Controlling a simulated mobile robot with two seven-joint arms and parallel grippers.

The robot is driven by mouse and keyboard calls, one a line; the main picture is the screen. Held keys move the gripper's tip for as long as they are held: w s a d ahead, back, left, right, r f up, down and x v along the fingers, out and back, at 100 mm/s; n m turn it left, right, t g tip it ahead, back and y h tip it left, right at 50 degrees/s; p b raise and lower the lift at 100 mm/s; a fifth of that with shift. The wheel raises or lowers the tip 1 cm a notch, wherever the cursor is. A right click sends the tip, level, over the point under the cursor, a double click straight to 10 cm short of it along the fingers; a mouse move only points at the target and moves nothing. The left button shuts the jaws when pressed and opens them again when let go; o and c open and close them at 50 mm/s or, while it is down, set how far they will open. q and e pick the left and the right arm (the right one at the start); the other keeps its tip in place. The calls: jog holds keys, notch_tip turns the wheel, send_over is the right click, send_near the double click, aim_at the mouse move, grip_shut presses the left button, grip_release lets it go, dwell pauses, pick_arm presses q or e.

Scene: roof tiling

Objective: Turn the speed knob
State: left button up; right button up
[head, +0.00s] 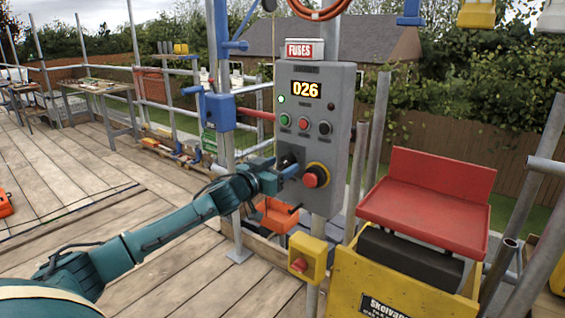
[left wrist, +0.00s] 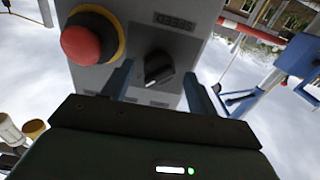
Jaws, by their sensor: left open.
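The grey control panel (head: 335,120) stands on a pole, with a lit display (head: 306,89) reading 026. The black speed knob (left wrist: 159,68) is on its face, near an upside-down SPEED label (left wrist: 175,21) in the left wrist view. My left gripper (left wrist: 158,86) is open, with one finger on each side of the knob; I cannot tell if either touches it. In the head view my left gripper (head: 287,168) is at the panel's lower left and hides part of the knob area. My right gripper is not in view.
A red emergency button (head: 311,179) with a yellow ring sits close right of my left gripper; it also shows in the left wrist view (left wrist: 82,45). Green and red buttons and a black switch (head: 324,128) sit above. A yellow box (head: 307,259) is below.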

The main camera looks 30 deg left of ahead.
pick_arm(q)
jog(key=shift+w, duration=0.7)
jog(key=shift+c, duration=0.2)
jog(key=c, duration=1)
jog(key=shift+o, duration=0.2)
